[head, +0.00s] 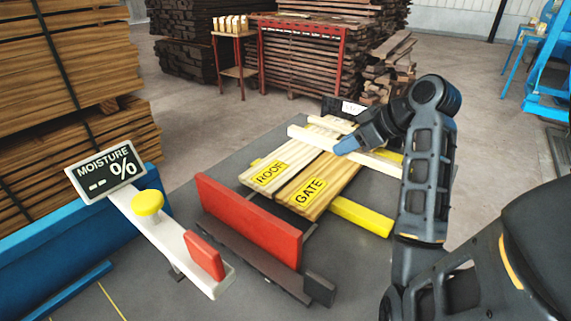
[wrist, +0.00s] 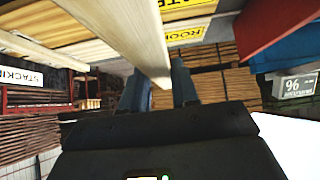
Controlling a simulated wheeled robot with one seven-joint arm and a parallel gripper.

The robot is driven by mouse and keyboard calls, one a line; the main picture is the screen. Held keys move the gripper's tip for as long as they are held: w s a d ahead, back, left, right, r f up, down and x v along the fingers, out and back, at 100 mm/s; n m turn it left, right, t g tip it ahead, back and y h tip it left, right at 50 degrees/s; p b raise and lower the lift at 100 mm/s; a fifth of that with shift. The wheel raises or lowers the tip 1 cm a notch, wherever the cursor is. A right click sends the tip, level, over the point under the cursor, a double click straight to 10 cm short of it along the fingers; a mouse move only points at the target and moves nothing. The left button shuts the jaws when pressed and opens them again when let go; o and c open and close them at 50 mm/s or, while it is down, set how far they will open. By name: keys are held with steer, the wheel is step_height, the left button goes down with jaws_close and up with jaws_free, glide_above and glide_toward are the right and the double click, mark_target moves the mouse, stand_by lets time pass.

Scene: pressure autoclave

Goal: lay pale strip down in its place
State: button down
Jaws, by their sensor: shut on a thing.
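The pale strip (head: 311,138) lies across the tops of the boards in the head view, long and narrow. My gripper (head: 345,147) is at its middle, with the blue fingers closed around it. In the wrist view the strip (wrist: 135,35) runs between the two blue fingertips (wrist: 158,88). A board labelled ROOF (head: 268,173) and a board labelled GATE (head: 307,191) lie side by side under it. Whether the strip touches the boards is hard to tell. Another pale strip (head: 328,123) lies further back across the boards.
Yellow bars (head: 362,216) lie beneath the boards on the grey table (head: 215,172). A red block fence (head: 250,222) stands in front. A moisture meter (head: 107,170) with a yellow knob is at the left. A dark box with a white label (head: 350,107) is behind.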

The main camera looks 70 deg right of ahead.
steer(key=w+f, duration=0.2)
steer(key=w, duration=0.2)
steer(key=w+d+f, duration=0.1)
steer(key=w+f, duration=0.1)
steer(key=w, duration=0.1)
steer(key=w+f, duration=0.2)
steer(key=w, duration=0.2)
steer(key=shift+w+d+f, duration=0.2)
steer(key=shift+w+f, duration=0.15)
steer(key=shift+f, duration=0.05)
steer(key=shift+f+p, duration=0.35)
steer(key=shift+f, duration=1.7)
steer(key=shift+f, duration=0.25)
steer(key=c, duration=0.8)
jaws_free()
steer(key=shift+c, duration=0.2)
steer(key=shift+s+r, duration=0.15)
steer(key=shift+r, duration=0.35)
steer(key=v, duration=1.1)
steer(key=shift+s+a+r, duration=0.1)
steer(key=shift+s+a, duration=0.05)
